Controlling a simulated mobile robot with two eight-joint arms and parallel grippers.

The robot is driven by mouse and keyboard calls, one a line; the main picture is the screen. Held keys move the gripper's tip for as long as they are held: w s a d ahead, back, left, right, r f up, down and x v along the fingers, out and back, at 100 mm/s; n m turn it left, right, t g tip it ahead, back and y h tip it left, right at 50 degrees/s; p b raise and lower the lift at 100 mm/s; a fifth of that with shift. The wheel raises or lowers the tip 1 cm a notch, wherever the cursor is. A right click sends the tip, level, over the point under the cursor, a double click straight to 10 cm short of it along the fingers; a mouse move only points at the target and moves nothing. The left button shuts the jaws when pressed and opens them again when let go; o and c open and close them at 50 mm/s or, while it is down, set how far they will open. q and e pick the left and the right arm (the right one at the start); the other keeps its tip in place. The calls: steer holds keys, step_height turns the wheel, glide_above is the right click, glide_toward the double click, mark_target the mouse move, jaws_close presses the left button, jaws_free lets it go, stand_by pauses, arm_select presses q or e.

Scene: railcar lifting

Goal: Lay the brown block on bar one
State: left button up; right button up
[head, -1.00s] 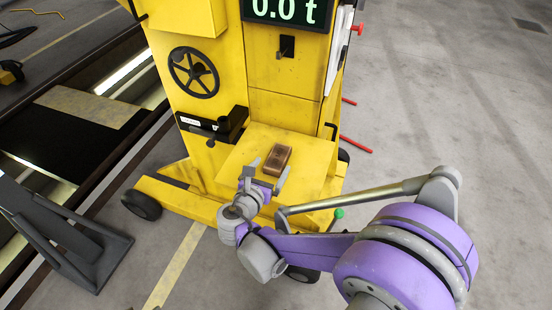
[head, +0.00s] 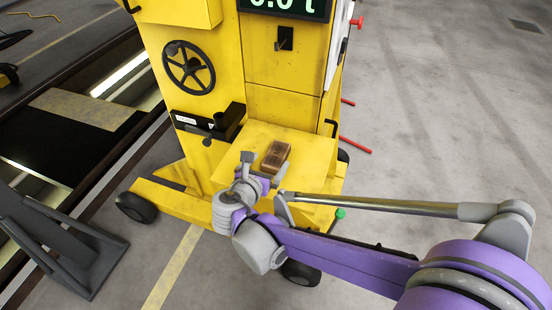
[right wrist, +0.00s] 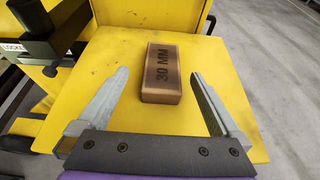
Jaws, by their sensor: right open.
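The brown block (head: 276,156) lies on the flat yellow ledge (head: 318,152) at the front of the yellow lifting machine. In the right wrist view the block (right wrist: 161,84) is marked "30 MM" and sits between the lines of the two fingers. My right gripper (head: 264,166) is open and empty, just on the near side of the block and apart from it. A black arm (head: 226,122) with a white label sticks out of the machine left of the ledge; I cannot tell whether it is bar one. My left gripper is not in view.
The machine's handwheel (head: 189,67) and display (head: 285,8) are above the ledge. A dark metal stand (head: 62,248) is at the lower left, beside a floor pit. Red bars (head: 355,145) lie right of the machine.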

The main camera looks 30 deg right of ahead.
mark_target(276, 156)
steer(key=shift+b+x, duration=0.4)
steer(key=shift+x, duration=2.75)
